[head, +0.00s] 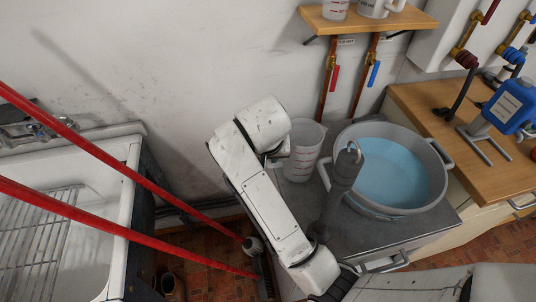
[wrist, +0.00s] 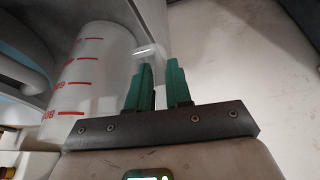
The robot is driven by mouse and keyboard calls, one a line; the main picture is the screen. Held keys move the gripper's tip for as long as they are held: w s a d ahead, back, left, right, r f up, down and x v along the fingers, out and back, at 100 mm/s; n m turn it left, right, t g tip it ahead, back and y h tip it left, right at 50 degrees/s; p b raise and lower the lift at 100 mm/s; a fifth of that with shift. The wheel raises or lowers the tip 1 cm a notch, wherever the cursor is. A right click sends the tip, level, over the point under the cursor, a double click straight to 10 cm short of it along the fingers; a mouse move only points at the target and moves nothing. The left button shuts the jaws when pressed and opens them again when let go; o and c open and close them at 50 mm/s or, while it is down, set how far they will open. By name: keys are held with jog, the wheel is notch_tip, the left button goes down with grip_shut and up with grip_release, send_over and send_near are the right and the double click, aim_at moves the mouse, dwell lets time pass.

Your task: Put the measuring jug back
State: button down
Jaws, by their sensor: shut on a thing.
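The measuring jug (head: 305,152) is translucent white with red marks. In the head view it is upright over the grey worktop, left of the tub; I cannot tell whether its base touches the worktop. The jug also fills the left of the wrist view (wrist: 95,68), with its red marks showing. My gripper (wrist: 160,75) has green fingers and is shut on the jug at its handle side, with a pale part of the handle by the fingertips. In the head view my gripper (head: 280,155) is mostly hidden behind my arm, left of the jug.
A round grey tub (head: 440,165) of blue water stands right of the jug. A wooden wall shelf (head: 410,20) above holds other white jugs (head: 375,8). Pipes with red and blue levers run below it. A blue container (head: 510,105) is on the right. Red poles cross the left.

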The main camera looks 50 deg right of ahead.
jog(key=c, duration=1)
grip_release()
jog(key=shift+f, duration=0.1)
jog(key=shift+c, duration=0.2)
jog(key=p+v, duration=1)
jog(key=v, duration=0.2)
